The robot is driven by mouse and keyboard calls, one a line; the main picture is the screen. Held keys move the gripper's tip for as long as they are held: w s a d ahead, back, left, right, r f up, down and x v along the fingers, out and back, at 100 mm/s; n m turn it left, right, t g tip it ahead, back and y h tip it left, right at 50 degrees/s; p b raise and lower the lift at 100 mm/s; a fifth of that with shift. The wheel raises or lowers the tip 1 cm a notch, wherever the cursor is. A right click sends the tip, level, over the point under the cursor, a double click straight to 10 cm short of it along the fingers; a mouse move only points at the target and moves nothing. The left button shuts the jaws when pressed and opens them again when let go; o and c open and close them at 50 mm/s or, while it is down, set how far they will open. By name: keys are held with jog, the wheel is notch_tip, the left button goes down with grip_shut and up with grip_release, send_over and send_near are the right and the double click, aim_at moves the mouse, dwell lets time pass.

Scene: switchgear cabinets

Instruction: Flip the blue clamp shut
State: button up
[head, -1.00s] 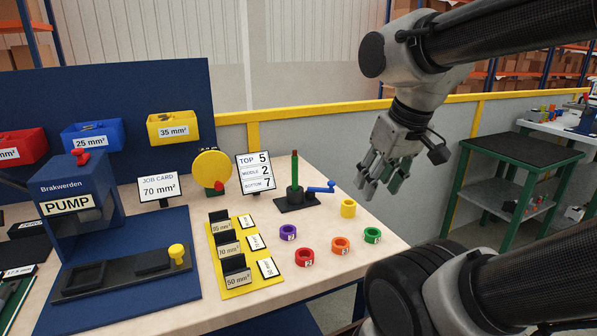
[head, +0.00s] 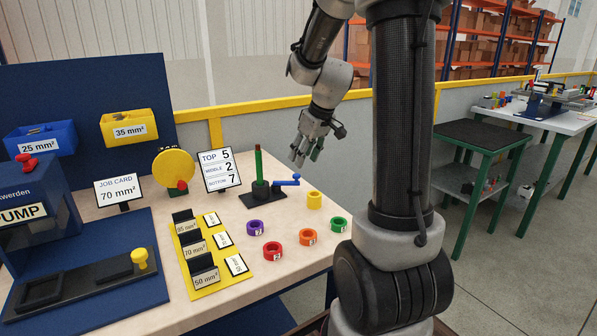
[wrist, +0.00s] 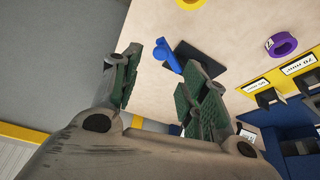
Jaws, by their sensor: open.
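The lever points right, lying low and roughly level. In the wrist view the blue clamp (wrist: 167,56) shows ahead of the fingers, beside the dark base (wrist: 198,58). My gripper (head: 307,155) is open and empty, above and just behind the right of the clamp, not touching it. In the wrist view my gripper (wrist: 160,90) has its two green-padded fingers apart, with the clamp beyond the gap.
Several coloured rings stand on the bench in front of the clamp, including a yellow ring (head: 314,200) and a purple ring (head: 255,228). A number sign (head: 218,170) stands left of the post. A yellow rail (head: 240,104) runs behind the bench.

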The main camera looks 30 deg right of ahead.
aim_at(297, 175)
jog(key=x, duration=0.7)
jog(key=shift+c, duration=0.2)
grip_shut()
